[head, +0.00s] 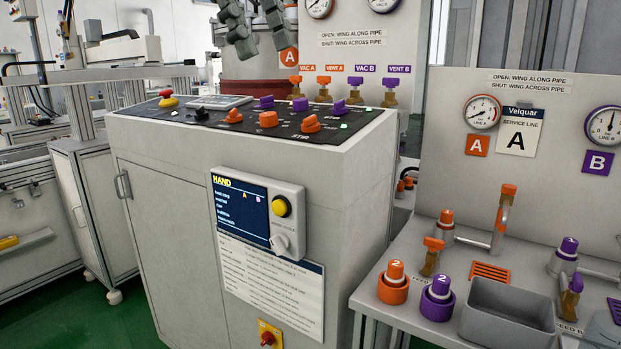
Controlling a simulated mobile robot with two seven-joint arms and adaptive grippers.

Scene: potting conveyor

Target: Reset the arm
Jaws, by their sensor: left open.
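My left gripper (262,46) hangs at the top of the head view, with its dark grey fingers pointing down and spread apart. It is empty and stands in front of or above the back of the control cabinet (255,150), apart from the controls. Most of my left arm is cut off by the top edge. My right gripper is not in view.
The cabinet top carries orange and purple knobs and a red emergency button (168,98). A screen panel (258,215) reads HAND. At right, a bench holds orange and purple fittings and a grey bin (507,312). Green floor shows at lower left.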

